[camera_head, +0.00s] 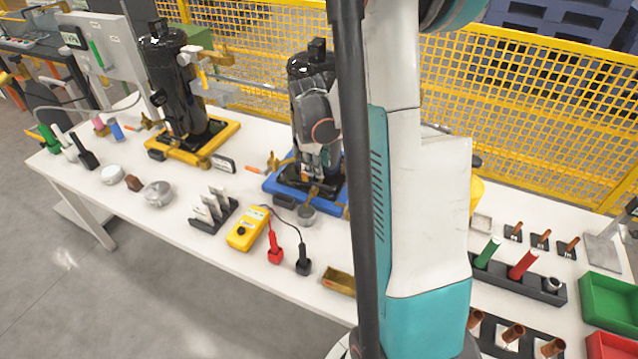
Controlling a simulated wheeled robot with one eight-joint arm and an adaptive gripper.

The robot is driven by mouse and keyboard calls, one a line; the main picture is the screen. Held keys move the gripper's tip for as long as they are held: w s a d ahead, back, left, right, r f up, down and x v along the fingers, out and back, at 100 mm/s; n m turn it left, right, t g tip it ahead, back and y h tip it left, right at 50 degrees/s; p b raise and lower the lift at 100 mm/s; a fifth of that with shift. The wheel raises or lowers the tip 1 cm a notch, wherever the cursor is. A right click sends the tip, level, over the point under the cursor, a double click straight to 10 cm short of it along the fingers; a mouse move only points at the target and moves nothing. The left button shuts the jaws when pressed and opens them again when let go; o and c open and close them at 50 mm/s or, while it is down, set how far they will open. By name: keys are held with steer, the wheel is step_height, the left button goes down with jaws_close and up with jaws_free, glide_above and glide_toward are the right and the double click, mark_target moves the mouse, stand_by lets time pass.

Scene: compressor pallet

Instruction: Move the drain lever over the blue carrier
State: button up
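The blue carrier (335,208) lies on the white table and bears a black compressor (300,68). At its left side is a brass drain valve (281,162), with a small orange-tipped drain lever (254,169) sticking out to the left. My gripper (316,178) points down in front of the compressor, right of the lever and apart from it in the picture. My gripper hides much of the compressor's body, and its fingers are small and dark, so I cannot tell whether they are open. My arm hides the carrier's right side.
A yellow carrier (225,130) with another black compressor (170,80) stands to the left. A yellow meter (246,228), red and black probes, a metal cup (306,215) and a black rack (213,215) stand in front. A yellow mesh fence (540,110) runs behind the table.

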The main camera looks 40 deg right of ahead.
mark_target(320, 186)
steer(key=f, duration=0.2)
steer(key=d+f+b, duration=0.1)
steer(key=f, duration=0.2)
steer(key=f+b, duration=0.1)
steer(key=f, duration=0.2)
steer(key=shift+w+d, duration=0.25)
steer(key=shift+w, duration=0.05)
jaws_close()
